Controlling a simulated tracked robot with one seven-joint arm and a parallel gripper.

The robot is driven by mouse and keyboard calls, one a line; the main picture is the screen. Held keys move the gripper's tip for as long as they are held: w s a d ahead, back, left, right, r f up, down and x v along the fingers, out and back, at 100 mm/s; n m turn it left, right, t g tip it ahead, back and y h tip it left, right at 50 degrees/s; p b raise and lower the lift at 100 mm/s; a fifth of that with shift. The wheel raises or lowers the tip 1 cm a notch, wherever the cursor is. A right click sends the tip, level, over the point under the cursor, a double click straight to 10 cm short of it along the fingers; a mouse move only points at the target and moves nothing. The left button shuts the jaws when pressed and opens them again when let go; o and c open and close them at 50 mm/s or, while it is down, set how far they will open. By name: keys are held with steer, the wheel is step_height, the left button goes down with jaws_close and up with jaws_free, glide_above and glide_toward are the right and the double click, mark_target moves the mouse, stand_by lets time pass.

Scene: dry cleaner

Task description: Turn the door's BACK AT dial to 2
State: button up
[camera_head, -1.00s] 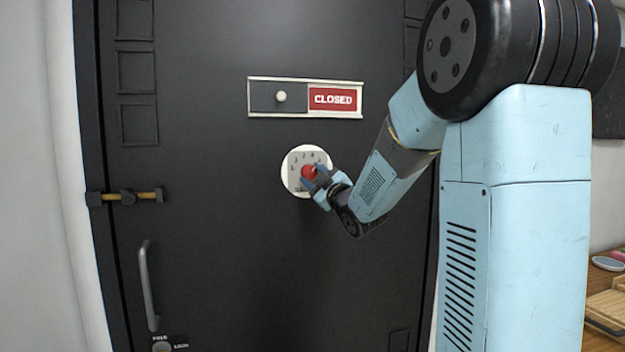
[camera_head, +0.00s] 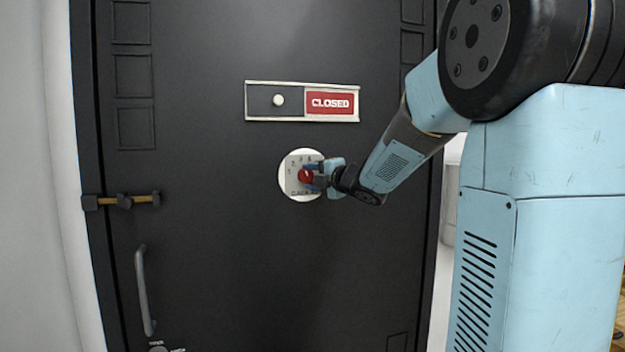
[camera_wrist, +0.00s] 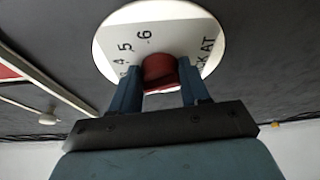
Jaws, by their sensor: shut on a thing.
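The BACK AT dial is a red knob (camera_head: 305,176) on a round white plate (camera_head: 288,182) in the middle of the black door. In the wrist view the red knob (camera_wrist: 159,70) sits between my two blue fingers, and the plate (camera_wrist: 118,40) shows the numbers 4, 5 and 6 and part of the lettering. My gripper (camera_head: 312,176) reaches the knob from the right and is shut on it. The fingers hide part of the knob and some numbers. I cannot tell which number the knob points to.
A sliding sign (camera_head: 331,103) reading CLOSED is above the dial. A brass bolt (camera_head: 124,201) and a vertical handle (camera_head: 145,290) are on the door's left side. Another knob (camera_head: 160,350) shows at the bottom edge. The door face around the dial is clear.

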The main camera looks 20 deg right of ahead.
steer(key=shift+a+f+n+g+h, duration=0.15)
steer(key=shift+n+g+h, duration=0.2)
steer(key=shift+n, duration=0.5)
steer(key=shift+a+r+n+g+h, duration=0.1)
steer(key=shift+n+g+h, duration=0.2)
steer(key=shift+n, duration=0.55)
steer(key=shift+f, duration=0.1)
steer(key=o, duration=1.1)
steer(key=shift+c, duration=0.2)
steer(key=shift+r, duration=0.2)
steer(key=shift+s+d, duration=0.1)
steer(key=shift+s+d+r, duration=0.1)
steer(key=shift+s+r, duration=0.05)
steer(key=shift+s, duration=0.1)
steer(key=v, duration=1.3)
